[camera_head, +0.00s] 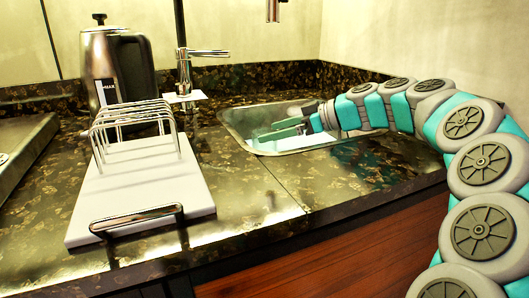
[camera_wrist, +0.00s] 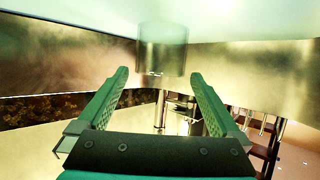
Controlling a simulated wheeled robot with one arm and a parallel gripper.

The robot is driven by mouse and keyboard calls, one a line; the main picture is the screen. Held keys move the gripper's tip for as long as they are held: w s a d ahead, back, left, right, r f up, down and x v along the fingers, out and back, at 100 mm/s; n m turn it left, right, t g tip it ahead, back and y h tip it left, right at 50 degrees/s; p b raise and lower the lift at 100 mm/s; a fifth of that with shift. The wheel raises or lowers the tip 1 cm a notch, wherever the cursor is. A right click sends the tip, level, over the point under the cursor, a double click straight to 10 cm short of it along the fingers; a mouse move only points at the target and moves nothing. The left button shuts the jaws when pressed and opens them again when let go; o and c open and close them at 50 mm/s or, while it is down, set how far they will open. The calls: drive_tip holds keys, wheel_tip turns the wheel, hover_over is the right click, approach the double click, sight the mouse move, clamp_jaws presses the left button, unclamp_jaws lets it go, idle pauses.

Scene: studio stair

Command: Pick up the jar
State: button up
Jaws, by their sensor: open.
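I cannot make out a jar for certain in either view. My gripper (camera_head: 276,132) is over the sink (camera_head: 232,124) in the head view, its green fingers pointing left. In the wrist view my gripper (camera_wrist: 158,75) is open, its two fingers wide apart. Nothing is visibly held between them. A blurred, shiny metal cylinder (camera_wrist: 162,48) shows beyond the fingertips in the wrist view; I cannot tell what it is. The sink floor is partly hidden by my gripper and arm.
A tap (camera_head: 184,75) stands behind the sink, with a metal spout end (camera_head: 273,10) hanging above. A steel kettle (camera_head: 104,65) stands at the back left. A wire rack (camera_head: 137,127) sits on a white board (camera_head: 135,195). The dark stone counter (camera_head: 245,205) is clear right of the board.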

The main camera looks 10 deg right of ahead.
sight(264, 132)
drive_tip(key=x, duration=0.3)
drive_tip(key=shift+w+a, duration=0.2)
drive_tip(key=shift+a, duration=0.05)
drive_tip(key=shift+c, duration=0.4)
clamp_jaws()
